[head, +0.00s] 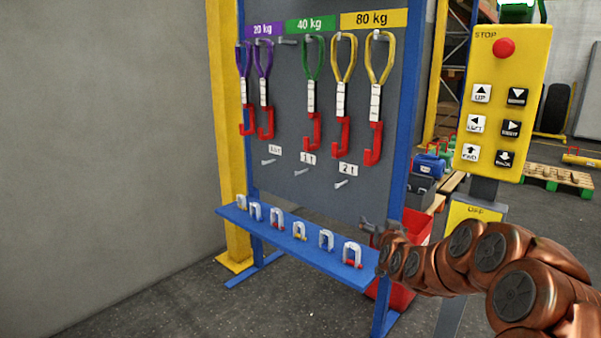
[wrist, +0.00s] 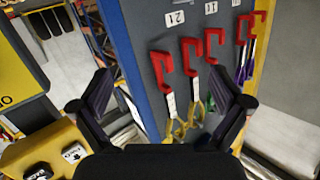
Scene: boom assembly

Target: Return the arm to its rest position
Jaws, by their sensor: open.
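My arm (head: 485,262) is copper-coloured and reaches in from the lower right in the head view. My gripper (head: 372,229) is at the right end of the blue shelf, near the rack's right post. In the wrist view my gripper (wrist: 165,105) has its two dark fingers spread wide apart with nothing between them. Beyond the fingers is the rack's grey panel with red hooks (wrist: 163,68) and yellow loops, seen upside down. In the head view the gripper's fingertips are small and partly hard to make out.
A tool rack (head: 335,190) holds several hanging slings with red hooks. Its blue shelf (head: 262,232) carries several shackles. A yellow control panel (head: 506,100) with a red stop button stands at right, close to my arm. A red bin (head: 415,226) is behind the gripper. The left floor is clear.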

